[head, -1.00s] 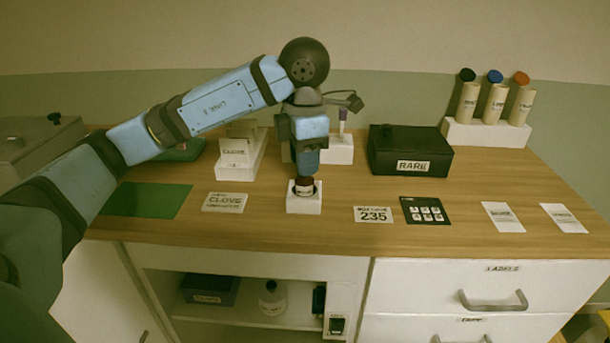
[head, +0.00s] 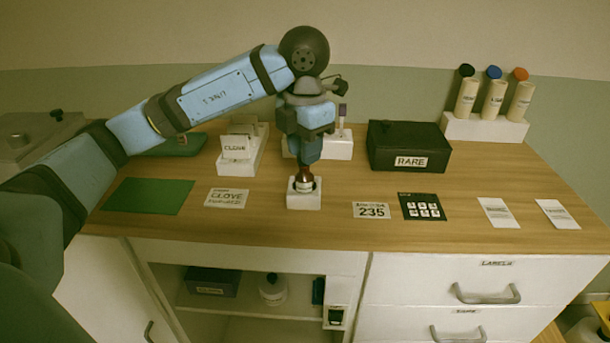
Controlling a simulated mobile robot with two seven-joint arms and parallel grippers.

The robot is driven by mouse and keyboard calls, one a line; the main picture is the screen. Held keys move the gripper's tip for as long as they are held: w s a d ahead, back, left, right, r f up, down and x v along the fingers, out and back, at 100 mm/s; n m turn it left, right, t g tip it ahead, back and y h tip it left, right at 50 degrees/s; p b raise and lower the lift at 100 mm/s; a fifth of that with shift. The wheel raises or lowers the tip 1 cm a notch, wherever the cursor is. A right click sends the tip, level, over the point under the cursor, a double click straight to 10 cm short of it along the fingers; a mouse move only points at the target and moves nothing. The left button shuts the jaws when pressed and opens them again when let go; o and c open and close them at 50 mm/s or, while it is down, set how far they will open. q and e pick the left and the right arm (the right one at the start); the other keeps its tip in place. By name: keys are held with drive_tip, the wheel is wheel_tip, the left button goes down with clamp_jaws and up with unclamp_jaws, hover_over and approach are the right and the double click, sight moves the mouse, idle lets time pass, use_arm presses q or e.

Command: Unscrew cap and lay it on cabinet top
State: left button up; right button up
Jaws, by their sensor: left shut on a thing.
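A small bottle (head: 304,186) with a pale label stands upright in a white block holder (head: 304,200) near the middle of the cabinet top (head: 275,226). A dark reddish cap (head: 304,173) sits at the bottle's top. My left gripper (head: 305,169) points straight down from above and is shut on the cap. I cannot tell whether the cap is loose from the bottle. My right gripper is not in view.
A green mat (head: 148,197) and a CLOVE card (head: 226,198) lie to the left. A 235 card (head: 371,210) and a black card (head: 422,207) lie to the right. A black RARE box (head: 409,147) stands behind. Bare wood shows between them.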

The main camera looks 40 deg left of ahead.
use_arm(q)
drive_tip(key=shift+r, duration=0.4)
drive_tip(key=shift+r+p, duration=1.45)
drive_tip(key=shift+r, duration=0.5)
